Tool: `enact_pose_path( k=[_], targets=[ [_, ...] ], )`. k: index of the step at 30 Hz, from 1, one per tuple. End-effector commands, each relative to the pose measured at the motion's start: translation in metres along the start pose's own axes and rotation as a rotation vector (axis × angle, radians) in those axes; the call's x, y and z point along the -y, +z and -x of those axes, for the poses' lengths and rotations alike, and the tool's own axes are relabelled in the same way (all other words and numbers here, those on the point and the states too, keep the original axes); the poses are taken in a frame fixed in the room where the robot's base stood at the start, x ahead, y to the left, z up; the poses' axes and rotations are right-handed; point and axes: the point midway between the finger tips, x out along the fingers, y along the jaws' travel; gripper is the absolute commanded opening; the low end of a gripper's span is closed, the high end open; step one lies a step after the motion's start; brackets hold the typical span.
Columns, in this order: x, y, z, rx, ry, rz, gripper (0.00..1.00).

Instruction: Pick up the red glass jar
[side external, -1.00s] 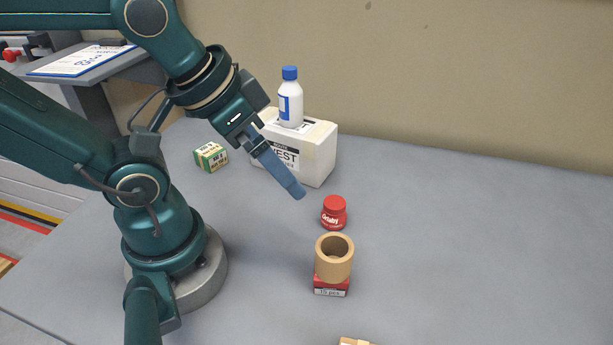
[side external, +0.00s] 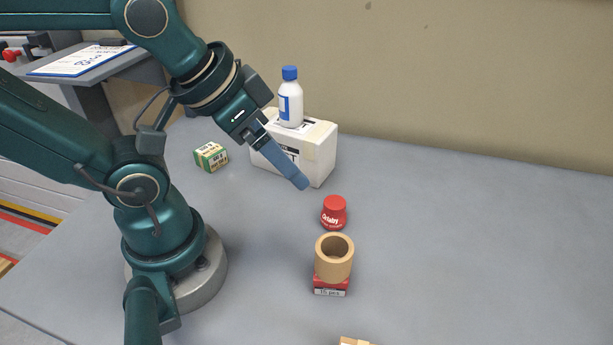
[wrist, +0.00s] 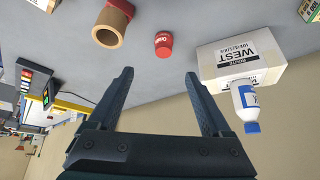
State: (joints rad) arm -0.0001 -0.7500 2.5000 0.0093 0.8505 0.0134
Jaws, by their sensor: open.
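The red jar (side external: 334,212) stands upright on the grey table, behind the tan ring and in front of the white box's right end. It also shows in the wrist view (wrist: 163,44), beyond the fingertips and roughly between them. My gripper (side external: 303,184) is above the table, up and to the left of the jar, apart from it. In the wrist view the two fingers of my gripper (wrist: 158,74) are spread wide with nothing between them.
A tan ring (side external: 334,258) sits on a small red box (side external: 331,286) near the jar. A white box (side external: 318,152) with a blue-capped bottle (side external: 290,104) on it stands close behind my gripper. A green and white box (side external: 210,157) lies left. The table's right side is clear.

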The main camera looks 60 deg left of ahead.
Motion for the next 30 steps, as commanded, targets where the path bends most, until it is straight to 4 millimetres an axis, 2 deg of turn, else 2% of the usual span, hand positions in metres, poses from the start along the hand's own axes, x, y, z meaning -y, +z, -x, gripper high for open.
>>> enact_pose_path(
  k=[5,9,12,15,20,24,30],
  targets=[
    [0.018,-0.053,-0.002,-0.242,-0.102,-0.15,0.83],
    [0.037,-0.098,-0.016,-0.388,-0.214,-0.341,0.83],
    [0.045,-0.12,-0.033,-0.453,-0.253,-0.489,0.83],
    [0.046,-0.131,-0.055,-0.497,-0.243,-0.626,0.83],
    [0.039,-0.127,-0.091,-0.544,-0.142,-0.783,0.83],
    [0.029,-0.108,-0.117,-0.581,0.005,-0.84,0.83],
    [0.014,-0.07,-0.138,-0.644,0.241,-0.781,0.83]
  ],
)
